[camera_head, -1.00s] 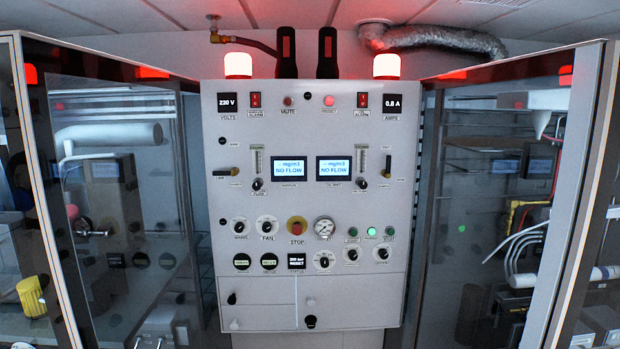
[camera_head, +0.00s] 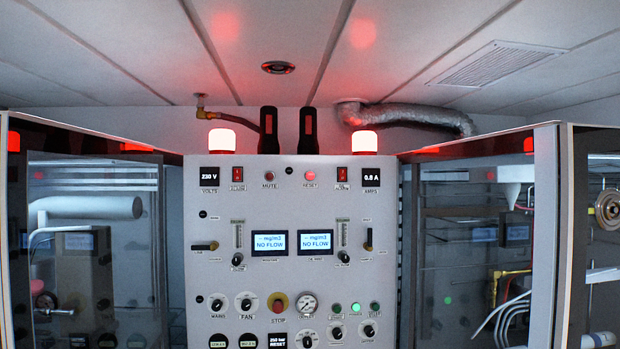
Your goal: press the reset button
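A small round red-lit button (camera_head: 309,174) sits on the upper part of the grey panel (camera_head: 220,285), right of its middle. The label under it reads RESET. A similar, darker red button (camera_head: 269,175) labelled MUTE sits to its left. Lower on the panel, a small black display (camera_head: 277,341) appears to read 250 bar RESET and is partly cut off by the bottom edge of the picture. Neither of my grippers is in view, and nothing touches or covers the RESET button.
Two red rocker switches (camera_head: 237,174) (camera_head: 342,174) flank the buttons. Lit red beacons (camera_head: 222,140) (camera_head: 363,141) and two dark upright parts (camera_head: 268,131) (camera_head: 306,131) stand above the panel. Glass-fronted cabinets flank it. Two screens (camera_head: 270,243) (camera_head: 315,241) read NO FLOW. A red stop knob (camera_head: 278,303) sits below.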

